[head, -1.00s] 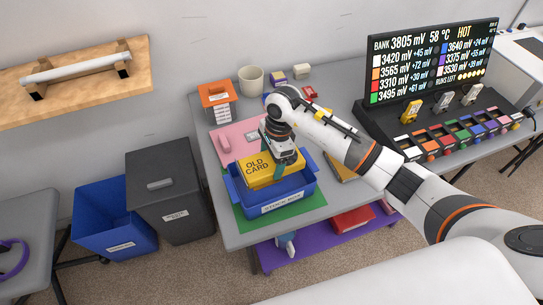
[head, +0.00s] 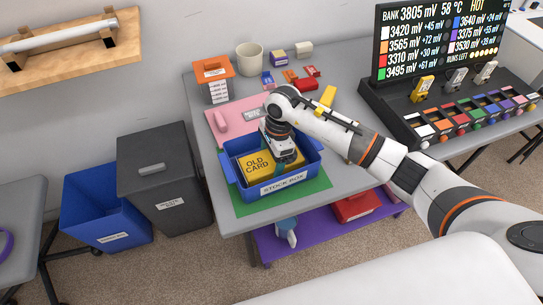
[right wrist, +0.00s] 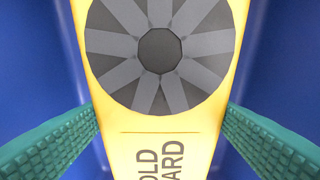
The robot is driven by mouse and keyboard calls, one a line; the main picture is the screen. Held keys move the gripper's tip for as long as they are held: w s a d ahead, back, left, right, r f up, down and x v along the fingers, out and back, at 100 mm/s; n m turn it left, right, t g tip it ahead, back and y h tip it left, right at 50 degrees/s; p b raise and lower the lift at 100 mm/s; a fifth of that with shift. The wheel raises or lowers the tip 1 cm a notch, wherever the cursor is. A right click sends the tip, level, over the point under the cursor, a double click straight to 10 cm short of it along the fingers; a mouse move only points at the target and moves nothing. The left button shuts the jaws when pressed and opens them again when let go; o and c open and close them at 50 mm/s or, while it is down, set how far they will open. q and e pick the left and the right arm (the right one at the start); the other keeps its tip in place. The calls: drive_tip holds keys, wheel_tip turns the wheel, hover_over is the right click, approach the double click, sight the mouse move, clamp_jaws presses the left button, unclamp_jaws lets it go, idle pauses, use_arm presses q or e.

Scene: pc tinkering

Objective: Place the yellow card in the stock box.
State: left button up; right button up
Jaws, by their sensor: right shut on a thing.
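The yellow card (head: 257,164), printed "OLD CARD", lies inside the blue stock box (head: 304,178), with its top face showing near rim level. My right gripper (head: 284,159) reaches down into the box and is shut on the card. In the right wrist view the card (right wrist: 160,125) shows its round grey fan, with a green finger pad along each side and blue box walls beyond. The card's underside and the box floor are hidden. My left gripper is out of view.
The box stands on a green mat (head: 318,200) at the table's front left. A pink mat (head: 218,119) lies behind it. An orange-topped holder (head: 212,70) and a cream cup (head: 250,58) stand farther back. A display and module rack (head: 470,118) fill the right.

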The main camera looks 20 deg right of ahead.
drive_tip(key=shift+f, duration=0.2)
idle(0.6)
drive_tip(key=o, duration=0.9)
drive_tip(key=shift+o, duration=0.6)
drive_tip(key=o, duration=0.3)
drive_tip(key=shift+r, duration=0.1)
drive_tip(key=shift+d+r, duration=0.2)
drive_tip(key=shift+r, duration=1)
drive_tip(key=shift+d+r, duration=0.15)
drive_tip(key=shift+r, duration=1.05)
drive_tip(key=shift+d+r, duration=0.2)
drive_tip(key=shift+r, duration=1)
